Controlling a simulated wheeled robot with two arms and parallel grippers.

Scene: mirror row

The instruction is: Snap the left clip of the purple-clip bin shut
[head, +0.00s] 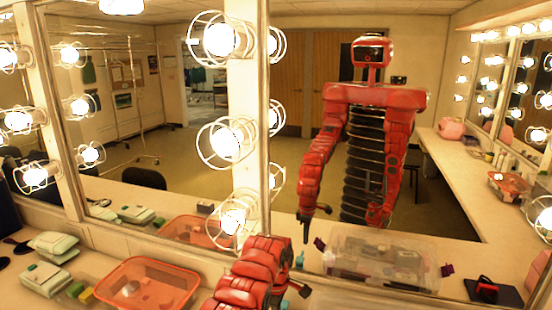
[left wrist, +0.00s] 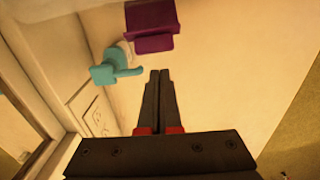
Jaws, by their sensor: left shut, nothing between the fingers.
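The real bin is mostly out of the head view. My right gripper is not seen directly.
A teal object (left wrist: 112,68) lies left of the purple clip in the left wrist view. On the counter left of my arm stand an orange tray (head: 148,285) and pale green boxes (head: 48,262). Caged bulbs (head: 228,140) line the mirror post close above my arm.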

